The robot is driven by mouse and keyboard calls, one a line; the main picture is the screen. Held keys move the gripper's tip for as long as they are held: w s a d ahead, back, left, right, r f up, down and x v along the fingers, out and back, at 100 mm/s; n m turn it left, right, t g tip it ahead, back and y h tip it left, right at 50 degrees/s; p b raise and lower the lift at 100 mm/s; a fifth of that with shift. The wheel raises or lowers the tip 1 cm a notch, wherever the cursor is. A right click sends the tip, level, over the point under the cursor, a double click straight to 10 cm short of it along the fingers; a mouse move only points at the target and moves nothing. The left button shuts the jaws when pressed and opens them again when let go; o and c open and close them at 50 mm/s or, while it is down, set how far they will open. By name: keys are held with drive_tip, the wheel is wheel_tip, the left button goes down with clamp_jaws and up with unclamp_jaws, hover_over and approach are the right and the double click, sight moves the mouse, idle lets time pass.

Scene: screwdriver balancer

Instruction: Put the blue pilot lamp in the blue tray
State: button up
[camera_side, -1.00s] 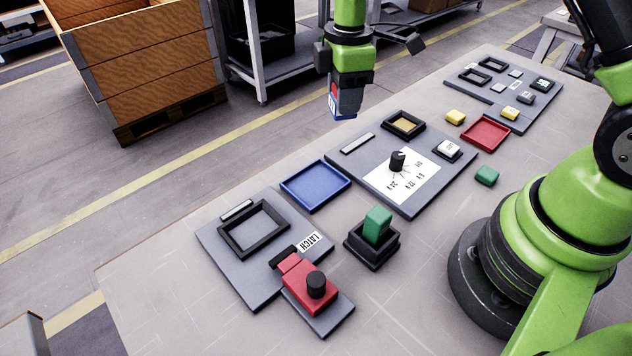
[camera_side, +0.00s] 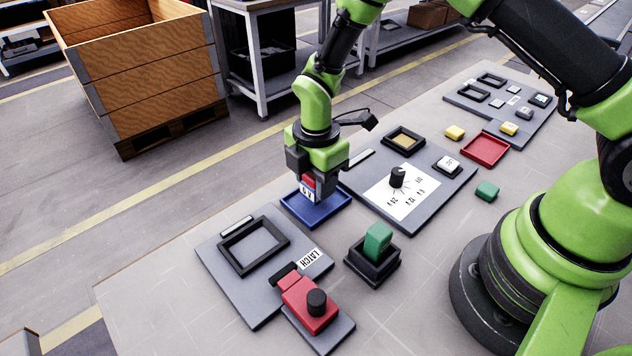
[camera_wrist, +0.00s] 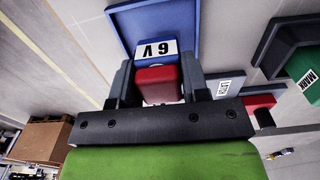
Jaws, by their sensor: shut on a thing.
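The blue tray (camera_side: 336,210) is a shallow square with a raised rim. The lamp is over the tray's inside; I cannot tell whether it touches the floor. The tray (camera_wrist: 116,32) also shows beyond the lamp in the wrist view.
A grey panel with a black frame (camera_side: 283,234) and a red latch (camera_side: 306,304) lies left of and nearer than the tray. A dial panel (camera_side: 432,215) lies right of it. A green block (camera_side: 378,240) stands in a black holder. A red tray (camera_side: 485,149) lies farther right.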

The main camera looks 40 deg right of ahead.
drive_tip(key=shift+f, duration=0.6)
drive_tip(key=o, duration=0.9)
drive_tip(key=shift+f, duration=0.1)
wheel_tip(320, 180, up, 12)
drive_tip(key=shift+r, duration=0.25)
drive_tip(key=s+d+r+m+t+y, duration=0.1)
drive_tip(key=s+d+r+m+t, duration=0.1)
drive_tip(key=s+r+m, duration=0.5)
drive_tip(key=s+d+r+m+t+y, duration=0.1)
drive_tip(key=s+d+r+m+t, duration=0.3)
drive_tip(key=r+m, duration=0.45)
drive_tip(key=s+m, duration=0.4)
drive_tip(key=s, duration=0.1)
drive_tip(key=s+r+m+t, duration=0.1)
drive_tip(key=s+m, duration=0.1)
drive_tip(key=shift+s+a+r+m, duration=0.1)
drive_tip(key=shift+s+a+m, duration=0.25)
